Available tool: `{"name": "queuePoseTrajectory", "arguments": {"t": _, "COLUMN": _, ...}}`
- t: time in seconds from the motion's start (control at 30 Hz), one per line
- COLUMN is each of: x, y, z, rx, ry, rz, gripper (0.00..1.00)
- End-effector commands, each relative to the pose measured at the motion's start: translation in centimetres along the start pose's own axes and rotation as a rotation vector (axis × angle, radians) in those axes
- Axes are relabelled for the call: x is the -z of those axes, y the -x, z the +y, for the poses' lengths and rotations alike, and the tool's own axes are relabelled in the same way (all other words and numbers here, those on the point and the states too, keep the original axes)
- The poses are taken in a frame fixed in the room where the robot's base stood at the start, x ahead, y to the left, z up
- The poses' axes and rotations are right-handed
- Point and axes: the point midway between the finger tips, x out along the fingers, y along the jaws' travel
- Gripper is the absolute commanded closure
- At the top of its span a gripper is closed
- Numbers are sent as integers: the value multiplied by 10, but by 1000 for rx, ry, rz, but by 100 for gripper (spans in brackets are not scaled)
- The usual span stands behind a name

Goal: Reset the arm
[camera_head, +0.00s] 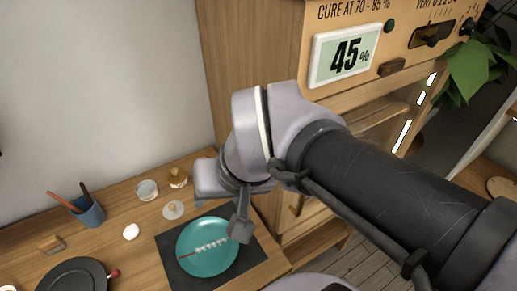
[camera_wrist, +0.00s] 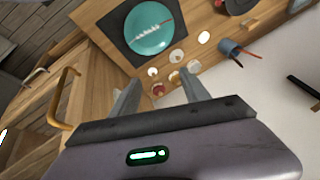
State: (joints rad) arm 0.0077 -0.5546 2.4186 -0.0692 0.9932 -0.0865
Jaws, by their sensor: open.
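My arm (camera_head: 385,170) reaches across the head view from the lower right, and my gripper (camera_head: 240,228) hangs over the right part of a teal plate (camera_head: 222,262). In the wrist view my gripper (camera_wrist: 160,92) shows two grey fingers spread apart with nothing held between them. The teal plate (camera_wrist: 150,46) lies on a dark mat (camera_wrist: 108,24) and carries a red line with a row of pale marks along it. My gripper hides part of the plate's right edge in the head view.
A wooden cabinet reading 45% (camera_head: 345,54) stands behind my arm. On the wooden counter (camera_head: 120,262) are a blue cup with sticks (camera_head: 90,213), small jars (camera_head: 147,190), a white lump (camera_head: 131,231) and a dark round plate (camera_head: 72,276). A green plant (camera_head: 468,68) stands at the right.

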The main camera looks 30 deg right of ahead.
Motion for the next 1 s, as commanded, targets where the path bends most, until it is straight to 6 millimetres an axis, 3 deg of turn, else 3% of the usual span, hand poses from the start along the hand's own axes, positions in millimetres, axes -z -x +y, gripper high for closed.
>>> {"name": "queuePoseTrajectory", "arguments": {"t": 0.1, "x": -30, "y": 8, "z": 4, "rx": 38, "ry": -72, "rz": 54, "gripper": 46}}
{"name": "queuePoseTrajectory", "arguments": {"t": 0.2, "x": -39, "y": 9, "z": 5, "rx": 50, "ry": -97, "rz": 69, "gripper": 46}}
{"name": "queuePoseTrajectory", "arguments": {"t": 0.43, "x": -40, "y": 8, "z": 6, "rx": 51, "ry": -98, "rz": 69, "gripper": 46}}
{"name": "queuePoseTrajectory", "arguments": {"t": 0.57, "x": -48, "y": -12, "z": 11, "rx": 51, "ry": -98, "rz": 69, "gripper": 46}}
{"name": "queuePoseTrajectory", "arguments": {"t": 1.0, "x": -45, "y": -6, "z": 10, "rx": 50, "ry": -96, "rz": 69, "gripper": 46}}
